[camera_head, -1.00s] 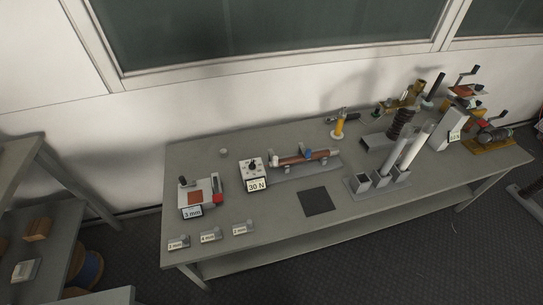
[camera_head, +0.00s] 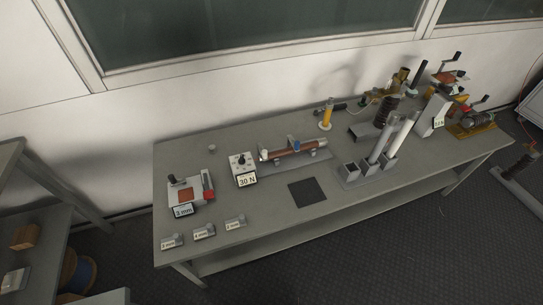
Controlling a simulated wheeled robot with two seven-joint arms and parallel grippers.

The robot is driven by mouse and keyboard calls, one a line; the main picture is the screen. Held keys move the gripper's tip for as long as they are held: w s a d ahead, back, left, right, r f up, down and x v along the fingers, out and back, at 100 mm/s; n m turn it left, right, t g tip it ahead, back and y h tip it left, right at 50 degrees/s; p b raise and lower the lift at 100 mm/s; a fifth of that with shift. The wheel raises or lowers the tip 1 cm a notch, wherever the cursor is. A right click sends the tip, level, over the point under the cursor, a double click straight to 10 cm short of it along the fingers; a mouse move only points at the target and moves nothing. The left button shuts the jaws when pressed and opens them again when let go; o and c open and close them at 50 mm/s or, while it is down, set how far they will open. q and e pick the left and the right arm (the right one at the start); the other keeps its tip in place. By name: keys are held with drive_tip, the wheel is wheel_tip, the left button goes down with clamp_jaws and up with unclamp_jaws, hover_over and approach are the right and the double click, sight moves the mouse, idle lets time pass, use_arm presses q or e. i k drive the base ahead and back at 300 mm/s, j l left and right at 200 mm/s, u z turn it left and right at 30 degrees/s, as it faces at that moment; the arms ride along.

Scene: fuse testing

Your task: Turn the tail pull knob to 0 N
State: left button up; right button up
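The tail pull knob (camera_head: 241,160) is a small black knob on top of a white box on the grey workbench. A sign reading "30 N" (camera_head: 247,181) stands at the box's front. Neither of my grippers shows in the head view.
A device marked "3 mm" (camera_head: 183,210) stands left of the knob box, with several small labelled blocks (camera_head: 204,232) at the bench's front left. A dark square mat (camera_head: 307,193) lies in front. Tall white cylinders (camera_head: 401,138) and cranked devices fill the right side.

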sight(241, 161)
drive_tip(key=i+l, duration=0.1)
drive_tip(key=l, duration=0.25)
drive_tip(key=i+l, duration=0.1)
drive_tip(key=l, duration=0.6)
drive_tip(key=i+l, duration=0.15)
drive_tip(key=l, duration=0.2)
drive_tip(key=z, duration=0.05)
